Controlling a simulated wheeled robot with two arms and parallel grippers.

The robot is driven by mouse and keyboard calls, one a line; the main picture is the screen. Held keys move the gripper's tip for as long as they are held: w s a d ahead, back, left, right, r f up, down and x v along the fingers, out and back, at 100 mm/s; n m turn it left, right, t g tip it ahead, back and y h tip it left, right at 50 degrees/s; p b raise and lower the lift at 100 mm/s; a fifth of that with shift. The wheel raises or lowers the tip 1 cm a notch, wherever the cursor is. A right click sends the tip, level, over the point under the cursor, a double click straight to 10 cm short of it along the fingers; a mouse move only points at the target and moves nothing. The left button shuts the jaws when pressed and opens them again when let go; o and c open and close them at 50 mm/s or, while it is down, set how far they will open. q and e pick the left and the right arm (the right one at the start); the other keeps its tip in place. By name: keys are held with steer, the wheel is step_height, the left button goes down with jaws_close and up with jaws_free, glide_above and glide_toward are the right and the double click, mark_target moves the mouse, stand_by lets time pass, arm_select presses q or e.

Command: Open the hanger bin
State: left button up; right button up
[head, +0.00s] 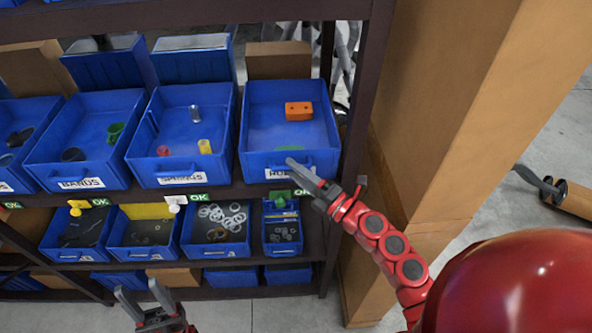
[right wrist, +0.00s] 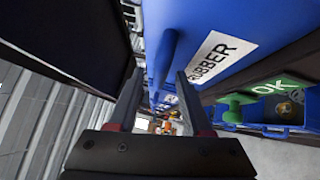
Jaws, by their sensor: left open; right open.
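The bin with the orange two-holed block (head: 299,111) is a blue open-top bin (head: 262,160) at the right end of the upper shelf row. Its white label is partly covered in the head view and reads RUBBER in the right wrist view (right wrist: 222,55). A blue bar handle (right wrist: 166,58) stands out from its front. My right gripper (head: 305,170) is open at the bin's front; in the wrist view the handle appears between its fingers, but contact is unclear. My left gripper (head: 147,298) is open and empty, low in front of the shelf.
More blue bins stand left of it, one marked BANDS (head: 82,184). Smaller bins of rings (head: 217,240) sit on the shelf below, with green OK tags (head: 279,194) above. A dark shelf post (head: 350,110) and brown column (head: 440,120) stand close on the right.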

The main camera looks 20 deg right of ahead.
jaws_close()
stand_by(1.3)
